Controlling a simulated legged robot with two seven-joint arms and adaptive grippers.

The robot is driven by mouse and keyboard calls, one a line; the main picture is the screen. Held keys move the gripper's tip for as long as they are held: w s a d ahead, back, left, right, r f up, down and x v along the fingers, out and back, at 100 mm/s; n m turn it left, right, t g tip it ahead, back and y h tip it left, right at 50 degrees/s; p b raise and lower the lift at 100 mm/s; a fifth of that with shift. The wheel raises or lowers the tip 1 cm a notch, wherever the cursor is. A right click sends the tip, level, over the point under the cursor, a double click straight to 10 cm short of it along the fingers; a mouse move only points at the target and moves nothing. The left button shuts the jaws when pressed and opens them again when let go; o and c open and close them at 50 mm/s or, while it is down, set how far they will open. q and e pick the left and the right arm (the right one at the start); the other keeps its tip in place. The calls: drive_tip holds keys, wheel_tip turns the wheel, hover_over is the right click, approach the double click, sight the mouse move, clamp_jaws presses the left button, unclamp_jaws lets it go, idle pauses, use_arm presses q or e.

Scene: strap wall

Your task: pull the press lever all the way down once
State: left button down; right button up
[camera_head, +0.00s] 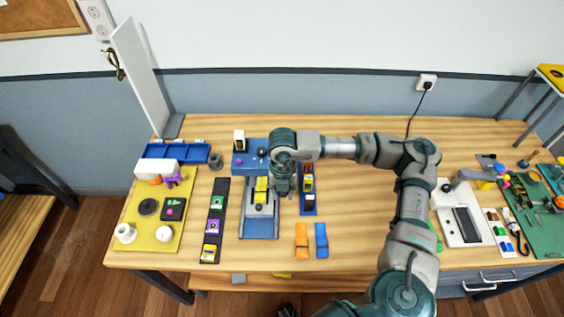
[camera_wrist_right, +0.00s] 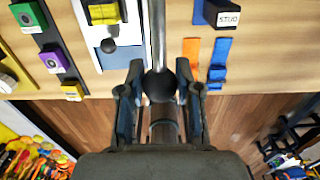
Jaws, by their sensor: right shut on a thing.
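The press lever shows in the right wrist view as a metal rod (camera_wrist_right: 157,35) ending in a black ball knob (camera_wrist_right: 160,86). My right gripper (camera_wrist_right: 160,92) has its two fingers on either side of this knob and is shut on it. In the head view my right gripper (camera_head: 284,188) points down beside a blue-grey device (camera_head: 261,224) with a yellow block (camera_head: 261,190). There the arm and gripper hide most of the lever, so its exact angle cannot be told. My left gripper is in neither view.
Orange (camera_head: 301,236) and blue (camera_head: 321,236) straps lie right of the device. A dark strip (camera_head: 214,222) with coloured blocks and a yellow mat (camera_head: 146,243) lie left. A white-topped device (camera_head: 463,226) stands at right. The table's front edge is close; bare wood shows around the straps.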

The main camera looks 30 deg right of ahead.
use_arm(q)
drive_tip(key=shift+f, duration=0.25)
use_arm(e)
drive_tip(key=shift+f, duration=0.4)
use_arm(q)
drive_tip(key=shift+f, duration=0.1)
use_arm(e)
drive_tip(key=shift+f, duration=0.1)
